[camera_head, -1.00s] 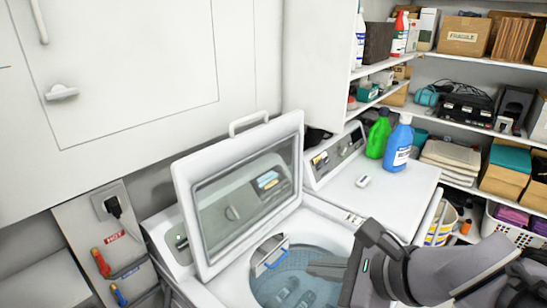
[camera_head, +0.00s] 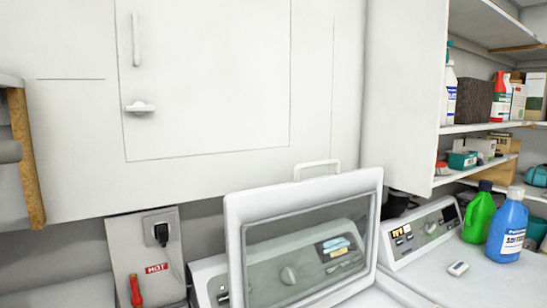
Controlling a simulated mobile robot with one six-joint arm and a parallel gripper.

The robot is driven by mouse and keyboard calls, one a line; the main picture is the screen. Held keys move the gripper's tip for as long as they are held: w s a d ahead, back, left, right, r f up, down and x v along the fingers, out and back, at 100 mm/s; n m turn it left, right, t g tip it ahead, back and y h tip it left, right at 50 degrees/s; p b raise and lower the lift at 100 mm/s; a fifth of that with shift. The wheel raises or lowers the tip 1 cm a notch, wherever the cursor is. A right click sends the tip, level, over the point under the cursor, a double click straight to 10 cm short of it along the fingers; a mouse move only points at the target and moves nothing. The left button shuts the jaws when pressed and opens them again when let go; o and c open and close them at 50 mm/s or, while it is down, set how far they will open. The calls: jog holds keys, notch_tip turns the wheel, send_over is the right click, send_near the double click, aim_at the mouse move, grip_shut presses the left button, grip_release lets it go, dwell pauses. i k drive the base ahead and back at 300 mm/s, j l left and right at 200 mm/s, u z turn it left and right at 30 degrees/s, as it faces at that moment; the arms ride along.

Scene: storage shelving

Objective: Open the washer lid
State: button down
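The washer lid (camera_head: 300,245) has a white frame, a clear window and a white handle (camera_head: 317,169) on its top edge. It stands raised, close to upright, in front of the washer's control panel, which shows through the window. The washer's tub and body below the lid are cut off by the bottom of the view. My gripper is not in view now, so its state and its distance from the lid do not show.
A dryer panel (camera_head: 425,232) stands right of the lid, with a green bottle (camera_head: 479,211) and a blue bottle (camera_head: 508,227) on the dryer top. A white cabinet (camera_head: 205,80) is above. Stocked shelves are at right. A red valve handle (camera_head: 136,290) is at lower left.

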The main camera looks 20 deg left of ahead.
aim_at(244, 210)
jog(key=i+l+u, duration=0.2)
jog(key=u, duration=0.15)
jog(key=i+l+u, duration=0.15)
jog(key=l+u, duration=0.25)
jog(key=i+l+u, duration=0.1)
jog(key=l+u, duration=0.25)
jog(key=i+l+u, duration=0.1)
jog(key=l+u, duration=0.25)
